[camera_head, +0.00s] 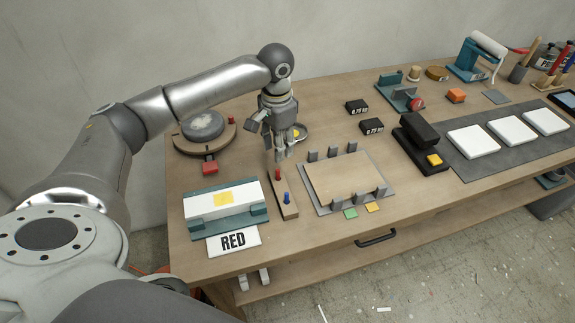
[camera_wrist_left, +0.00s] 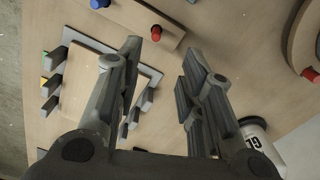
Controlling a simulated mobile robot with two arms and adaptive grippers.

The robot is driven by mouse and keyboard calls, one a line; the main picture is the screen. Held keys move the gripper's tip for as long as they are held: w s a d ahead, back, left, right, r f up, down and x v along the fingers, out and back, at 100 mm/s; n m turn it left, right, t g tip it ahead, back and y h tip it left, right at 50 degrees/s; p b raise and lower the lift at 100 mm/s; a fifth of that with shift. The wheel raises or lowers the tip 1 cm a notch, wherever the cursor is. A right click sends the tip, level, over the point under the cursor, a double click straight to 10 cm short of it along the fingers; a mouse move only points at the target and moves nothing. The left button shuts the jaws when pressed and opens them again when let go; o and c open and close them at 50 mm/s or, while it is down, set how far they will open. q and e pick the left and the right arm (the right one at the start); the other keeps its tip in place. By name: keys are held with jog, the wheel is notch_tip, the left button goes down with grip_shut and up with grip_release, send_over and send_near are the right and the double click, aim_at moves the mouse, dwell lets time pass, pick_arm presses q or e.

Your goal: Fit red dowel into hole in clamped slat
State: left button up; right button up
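A red dowel (camera_head: 278,174) and a blue dowel (camera_head: 287,198) stand upright in a narrow wooden strip (camera_head: 290,213). The left wrist view also shows the red dowel (camera_wrist_left: 156,33) and the blue dowel (camera_wrist_left: 99,3). My left gripper (camera_head: 281,157) points down just above the red dowel, apart from it. Its fingers (camera_wrist_left: 158,70) are spread with nothing between them. A pale wooden board (camera_head: 346,180) lies on a grey plate among several grey uprights. A white block (camera_head: 200,208) sits in a teal fixture (camera_head: 258,215). I cannot make out a hole in either. My right gripper is out of view.
A "RED" card (camera_head: 233,241) lies before the teal fixture. A round turntable (camera_head: 204,128) stands behind it. Two black weights (camera_head: 356,106) and a black stamp-like device (camera_head: 419,140) stand to the right.

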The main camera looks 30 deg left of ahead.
aim_at(278, 170)
pick_arm(q)
jog(key=f, duration=0.1)
jog(key=s+f, duration=0.1)
jog(key=f, duration=0.2)
jog(key=shift+s+p, duration=0.3)
jog(key=f, duration=0.2)
jog(key=f+p, duration=0.1)
jog(key=f, duration=0.1)
jog(key=shift+w+d+f, duration=0.1)
jog(key=shift+w+d, duration=0.05)
jog(key=shift+w, duration=0.05)
jog(key=shift+f+p, duration=0.3)
jog(key=shift+f, duration=0.25)
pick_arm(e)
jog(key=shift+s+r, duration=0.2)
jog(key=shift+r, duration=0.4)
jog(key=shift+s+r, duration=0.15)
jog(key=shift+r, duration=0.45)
pick_arm(q)
grip_shut()
